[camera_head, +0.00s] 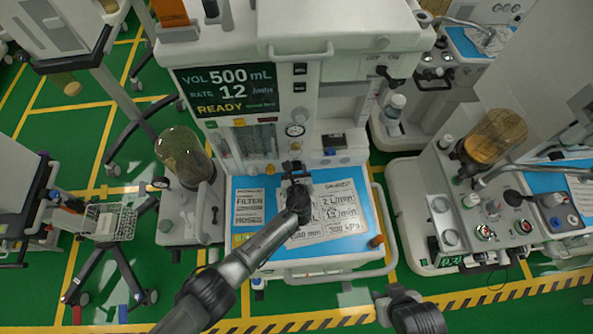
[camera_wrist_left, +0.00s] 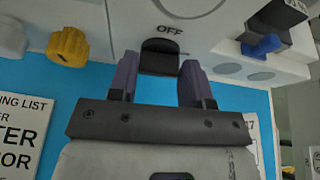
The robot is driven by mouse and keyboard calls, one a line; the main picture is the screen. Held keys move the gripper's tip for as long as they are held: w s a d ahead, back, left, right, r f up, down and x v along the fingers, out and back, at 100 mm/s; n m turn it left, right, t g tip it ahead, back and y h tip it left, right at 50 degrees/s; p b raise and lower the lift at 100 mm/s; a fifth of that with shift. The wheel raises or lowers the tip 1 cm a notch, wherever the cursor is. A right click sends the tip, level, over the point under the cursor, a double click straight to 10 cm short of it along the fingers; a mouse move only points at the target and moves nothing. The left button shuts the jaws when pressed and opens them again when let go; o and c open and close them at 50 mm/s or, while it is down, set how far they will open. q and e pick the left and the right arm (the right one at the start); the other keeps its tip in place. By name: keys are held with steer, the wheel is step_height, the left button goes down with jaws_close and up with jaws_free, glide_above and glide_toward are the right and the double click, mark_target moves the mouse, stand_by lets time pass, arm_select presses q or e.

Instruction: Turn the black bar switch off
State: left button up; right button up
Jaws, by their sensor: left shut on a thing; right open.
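The black bar switch (camera_wrist_left: 160,57) sits under the machine's front face, with the label OFF printed just above it in the left wrist view. My left gripper (camera_wrist_left: 159,75) has one purple-grey finger on each side of the bar and is shut on it. In the head view my left gripper (camera_head: 293,168) reaches up to the panel of the middle cart, and its arm hides the switch there. My right gripper (camera_head: 408,308) is at the bottom edge, dark and partly cut off, open and away from the carts' controls.
A yellow knob (camera_wrist_left: 68,46) is left of the switch and a blue lever (camera_wrist_left: 262,46) is right of it. Below is the cart's blue worktop (camera_head: 245,183) with printed sheets. A brown canister (camera_head: 183,157) stands left; another cart (camera_head: 425,250) stands right.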

arm_select(q)
steer(key=shift+a+f+n+h+b, duration=0.2)
steer(key=shift+n+h+b, duration=0.4)
steer(key=shift+n+h, duration=0.25)
steer(key=shift+a+n+h+b, duration=0.15)
steer(key=shift+n+h+b, duration=0.4)
steer(key=shift+n+b, duration=0.45)
steer(key=shift+t, duration=0.3)
steer(key=o, duration=0.9)
steer(key=shift+r, duration=0.1)
